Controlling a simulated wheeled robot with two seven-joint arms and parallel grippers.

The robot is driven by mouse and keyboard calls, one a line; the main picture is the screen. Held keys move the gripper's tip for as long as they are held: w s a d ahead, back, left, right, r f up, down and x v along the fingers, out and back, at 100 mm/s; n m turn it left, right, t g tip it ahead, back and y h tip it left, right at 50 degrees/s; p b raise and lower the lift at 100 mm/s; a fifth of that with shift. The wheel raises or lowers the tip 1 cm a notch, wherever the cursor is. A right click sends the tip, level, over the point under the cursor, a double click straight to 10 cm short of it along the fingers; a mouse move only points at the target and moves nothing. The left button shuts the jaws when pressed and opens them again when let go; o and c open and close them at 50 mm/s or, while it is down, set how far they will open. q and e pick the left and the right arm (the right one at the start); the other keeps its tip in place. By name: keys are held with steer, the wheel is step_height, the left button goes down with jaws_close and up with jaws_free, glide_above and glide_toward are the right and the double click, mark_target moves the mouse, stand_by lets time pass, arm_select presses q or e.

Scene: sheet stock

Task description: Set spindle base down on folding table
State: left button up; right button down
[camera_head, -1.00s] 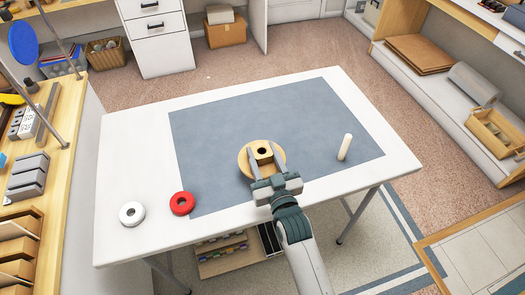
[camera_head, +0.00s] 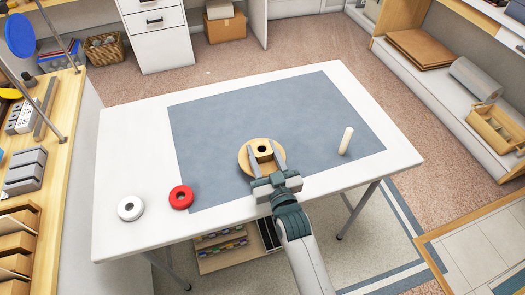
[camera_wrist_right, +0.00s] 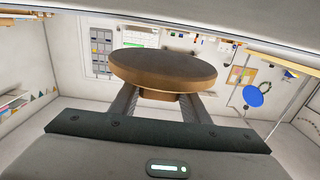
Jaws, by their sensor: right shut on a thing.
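The spindle base is a round tan wooden disc (camera_head: 246,160) with a small holed block in its middle. My right gripper (camera_head: 265,160) is shut on that block, one finger on each side. The base is over the blue-grey mat area of the white folding table (camera_head: 120,165), near its front edge. In the right wrist view the disc (camera_wrist_right: 162,70) shows broad and level beyond the fingers, with room walls behind it. I cannot tell for certain whether it touches the table. My left gripper is in no view.
A pale upright peg (camera_head: 346,141) stands on the mat to the right. A red ring (camera_head: 181,190) and a white ring (camera_head: 130,208) lie at the table's front left. The mat (camera_head: 260,105) behind the base is clear. A wooden bench (camera_head: 60,140) stands to the left.

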steer(key=shift+f, duration=0.1)
steer(key=shift+f, duration=0.3)
steer(key=shift+f, duration=0.2)
stand_by(0.6)
steer(key=shift+f+b, duration=0.45)
steer(key=shift+f, duration=0.1)
steer(key=shift+d+f+b, duration=0.35)
steer(key=shift+f+b, duration=0.3)
steer(key=shift+f, duration=0.2)
steer(key=shift+a+r+p, duration=0.35)
steer(key=shift+r+p, duration=0.05)
steer(key=shift+p, duration=0.2)
stand_by(0.7)
